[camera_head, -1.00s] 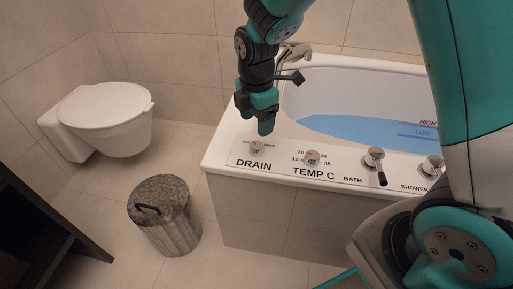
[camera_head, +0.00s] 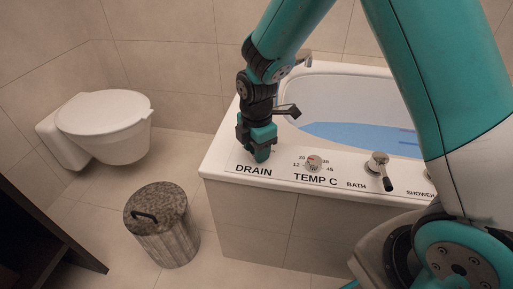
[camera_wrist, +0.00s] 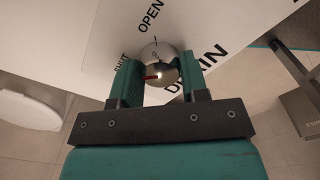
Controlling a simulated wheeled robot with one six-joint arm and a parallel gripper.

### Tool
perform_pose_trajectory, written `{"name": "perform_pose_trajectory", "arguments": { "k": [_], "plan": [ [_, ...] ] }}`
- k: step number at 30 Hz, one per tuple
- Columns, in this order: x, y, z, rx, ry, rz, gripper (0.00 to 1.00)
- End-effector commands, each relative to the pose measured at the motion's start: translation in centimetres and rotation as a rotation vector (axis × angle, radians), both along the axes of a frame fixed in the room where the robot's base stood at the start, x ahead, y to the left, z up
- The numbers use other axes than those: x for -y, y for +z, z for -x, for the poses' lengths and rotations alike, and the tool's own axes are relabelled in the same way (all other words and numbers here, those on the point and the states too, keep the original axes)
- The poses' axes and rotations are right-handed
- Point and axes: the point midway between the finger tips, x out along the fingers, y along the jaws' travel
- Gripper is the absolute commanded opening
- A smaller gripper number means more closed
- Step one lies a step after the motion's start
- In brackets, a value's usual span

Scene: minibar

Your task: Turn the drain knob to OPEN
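The drain knob (camera_wrist: 160,57) is a round, shiny metal knob on the tub's white panel. A red mark on it sits at its lower left in the wrist view, towards the SHUT label (camera_wrist: 121,70). The OPEN label (camera_wrist: 151,15) is above it there. My gripper (camera_wrist: 161,78) is at the knob, one teal finger on each side, fingers apart. I cannot tell whether they touch it. In the head view my gripper (camera_head: 260,156) hides the knob, just above the DRAIN label (camera_head: 254,171).
The TEMP C knob (camera_head: 313,163) and the bath lever (camera_head: 378,170) stand to the right on the same panel. The tub (camera_head: 345,95) holds blue water. A toilet (camera_head: 103,115) and a lidded bin (camera_head: 160,220) are at the left, with bare floor between.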

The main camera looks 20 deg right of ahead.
Motion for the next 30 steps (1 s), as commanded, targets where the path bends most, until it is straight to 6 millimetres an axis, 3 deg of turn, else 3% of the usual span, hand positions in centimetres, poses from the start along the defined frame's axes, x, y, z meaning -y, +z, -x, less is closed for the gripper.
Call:
{"name": "perform_pose_trajectory", "arguments": {
  "k": [14, 30],
  "plan": [
    [0.0, 0.3, 0.01, -0.001, -0.077, 0.0, 0.17],
    [0.0, 0.46, 0.01, -0.002, -0.536, 0.0, 0.17]
  ]
}}
